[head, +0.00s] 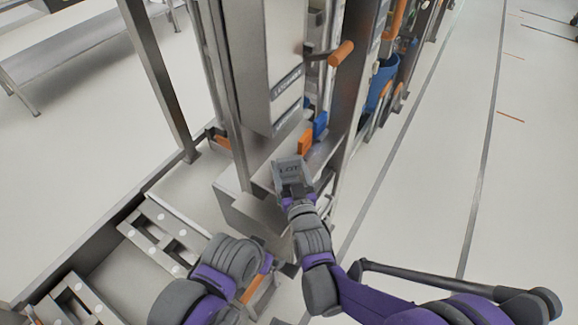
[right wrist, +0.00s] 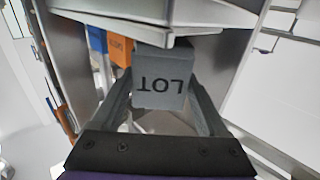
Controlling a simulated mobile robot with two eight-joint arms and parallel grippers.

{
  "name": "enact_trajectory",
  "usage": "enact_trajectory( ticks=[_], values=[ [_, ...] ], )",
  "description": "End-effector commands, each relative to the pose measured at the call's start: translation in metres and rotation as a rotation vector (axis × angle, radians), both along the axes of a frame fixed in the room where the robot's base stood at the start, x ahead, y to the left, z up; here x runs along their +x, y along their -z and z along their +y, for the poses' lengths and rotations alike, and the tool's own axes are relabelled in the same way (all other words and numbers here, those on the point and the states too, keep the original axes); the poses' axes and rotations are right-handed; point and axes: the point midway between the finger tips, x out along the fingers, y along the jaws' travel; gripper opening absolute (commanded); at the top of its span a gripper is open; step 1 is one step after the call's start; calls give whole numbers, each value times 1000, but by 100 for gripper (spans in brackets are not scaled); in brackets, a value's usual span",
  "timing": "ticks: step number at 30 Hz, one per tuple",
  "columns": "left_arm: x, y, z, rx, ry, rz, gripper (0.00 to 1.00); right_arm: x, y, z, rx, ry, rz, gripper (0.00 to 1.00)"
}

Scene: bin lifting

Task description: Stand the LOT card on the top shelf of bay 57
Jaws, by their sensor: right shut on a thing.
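The LOT card (head: 289,169) is a small grey block with dark letters, in the middle of the head view. My right gripper (head: 294,189) is shut on it and holds it in front of a steel rack upright. In the right wrist view the card (right wrist: 160,82) sits between the two fingers (right wrist: 160,110), its letters upside down. A pale metal shelf or plate edge (right wrist: 135,30) lies just beyond the card; I cannot tell whether they touch. No number 57 is readable, so I cannot tell which bay this is. My left arm shows at the bottom of the head view, its fingers hidden.
A tall grey cabinet (head: 262,60) with label strips stands behind the card. An orange handle (head: 341,53) sticks out beside it. A blue box (head: 320,125) and an orange box (head: 305,143) sit close behind the card. Clear floor (head: 440,190) lies to the right.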

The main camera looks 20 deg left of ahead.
Motion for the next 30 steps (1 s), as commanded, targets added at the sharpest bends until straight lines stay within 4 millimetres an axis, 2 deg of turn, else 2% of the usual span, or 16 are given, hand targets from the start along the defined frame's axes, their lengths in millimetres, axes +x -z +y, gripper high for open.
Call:
enact_trajectory(
  ticks=[14, 15, 18, 19, 26, 30],
  values=[
    [0, 10, 0, 0, 0, 3, 86, 0, 11, 0, 0, 0, 0, 10],
    [0, 10, 0, 0, 0, 3, 86, 0, 11, 0, 0, 0, 0, 79],
    [0, 9, 0, 0, 0, 3, 86, 0, 10, 0, 0, 0, 0, 97],
    [0, 9, 0, 0, 0, 3, 86, 0, 10, 0, 0, 0, 0, 100],
    [0, 9, 0, 0, 0, 3, 86, -1, 10, 0, 0, 0, 0, 100],
    [0, 10, 0, 0, 0, 3, 86, -9, 10, -7, 0, 0, 0, 100]
  ],
)
